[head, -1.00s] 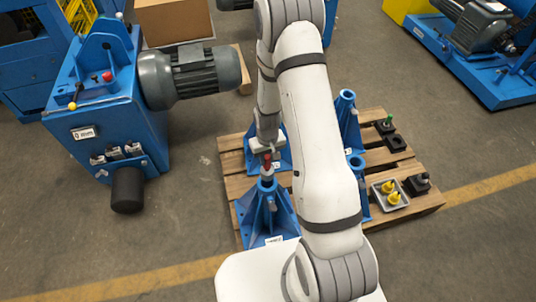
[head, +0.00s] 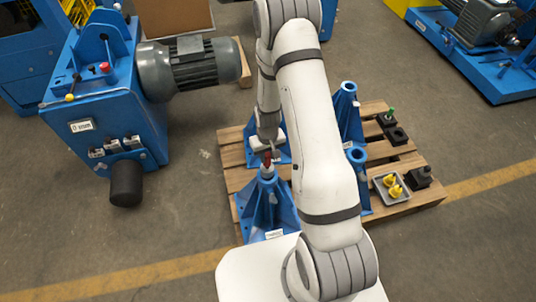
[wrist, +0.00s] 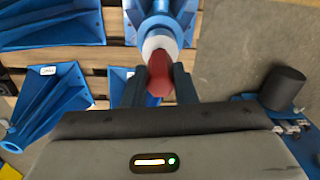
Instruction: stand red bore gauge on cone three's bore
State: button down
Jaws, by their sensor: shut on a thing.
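The red bore gauge (head: 267,158) is held between the two fingers of my gripper (head: 270,153). In the wrist view the red gauge (wrist: 160,75) shows between the dark fingertips (wrist: 160,82). Directly below it in the head view is the top of a blue cone stand (head: 268,205), whose small label is too blurred to read surely. In the wrist view a pale ring (wrist: 158,40) sits at the gauge's far end, over the blue cone top (wrist: 160,22). I cannot tell whether the gauge is inside the bore or just above it.
Other blue cones stand on the wooden pallet (head: 232,155), one behind (head: 347,115) and one at right (head: 357,165). A grey tray (head: 378,182) holds yellow gauges (head: 393,186). A black block with a green gauge (head: 389,114) stands behind it. A blue motor machine (head: 110,115) is at left.

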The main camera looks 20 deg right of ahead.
jog(key=shift+f+b, duration=0.6)
jog(key=shift+f, duration=0.1)
jog(key=c, duration=1.1)
grip_release()
jog(key=shift+r, duration=3.95)
